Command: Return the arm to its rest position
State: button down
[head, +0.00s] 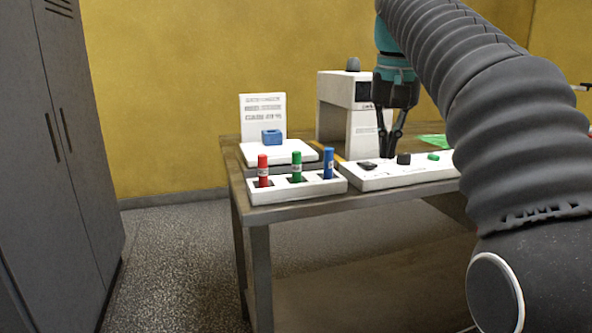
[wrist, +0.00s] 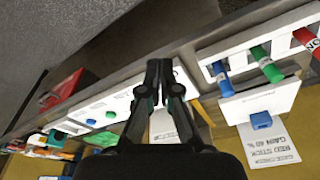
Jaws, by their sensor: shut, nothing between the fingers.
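My gripper (head: 388,152) hangs from my arm above the white panel (head: 420,172) on the table, its fingers pointing down. In the wrist view my gripper (wrist: 159,66) is shut, with its fingertips together and nothing between them. The panel carries a dark switch (head: 367,166), a black knob (head: 403,158) and a green button (head: 433,156). I cannot tell whether the fingertips touch the panel. My arm's ribbed dark sleeve fills the right of the head view and hides part of the table.
A white rack (head: 330,186) holds red (head: 263,170), green (head: 296,166) and blue (head: 328,163) sticks upright. Behind it are a white tray with a blue block (head: 271,137), a sign (head: 262,105) and a white machine (head: 335,103). A grey locker (head: 60,150) stands left; floor between is clear.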

jog(key=s+f+n+t, duration=0.1)
jog(key=s+f, duration=1)
jog(key=f, duration=0.3)
jog(key=s+f+n+t, duration=0.1)
jog(key=s+f+t, duration=0.1)
jog(key=s+f, duration=0.8)
notch_tip(320, 180, down, 5)
jog(key=shift+s+r+t, duration=0.15)
jog(key=shift+s+t, duration=0.15)
jog(key=shift+s, duration=0.05)
